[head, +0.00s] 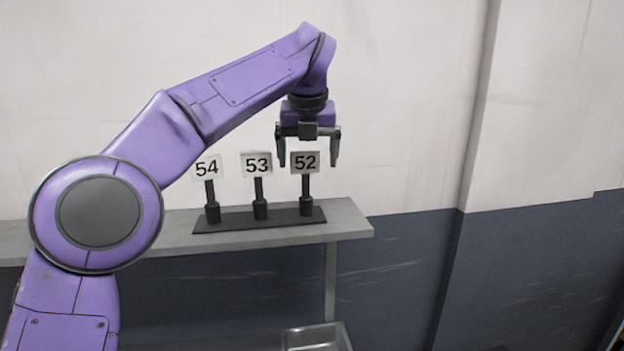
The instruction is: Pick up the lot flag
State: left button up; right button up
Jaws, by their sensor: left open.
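Three lot flags with black stems stand upright in a row on a dark base plate (240,225) on a grey shelf. They are the flag marked 54 (208,168), the flag marked 53 (257,165) and the flag marked 52 (305,162). My left gripper (309,162) points down with its fingers apart, at the flag marked 52. One finger shows on each side of that flag's card. I cannot tell whether the fingers are level with the card in depth. The gripper holds nothing that I can see. My right gripper is not in view.
The grey shelf (345,222) ends at the right, with a leg below it. A metal pan (315,337) is partly visible at the bottom edge. A white and dark blue wall (410,110) stands behind. The space right of the shelf looks clear.

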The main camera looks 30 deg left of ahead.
aim_at(306, 176)
pick_arm(q)
jog(key=x, duration=0.7)
jog(key=shift+w+a+r, duration=0.1)
jog(key=shift+w+a, duration=0.05)
jog(key=shift+a, duration=0.15)
jog(key=shift+s+r, duration=0.3)
jog(key=shift+s, duration=0.3)
jog(key=c, duration=0.5)
jog(key=shift+w+d, duration=0.1)
jog(key=shift+w, duration=0.1)
jog(key=c, duration=0.5)
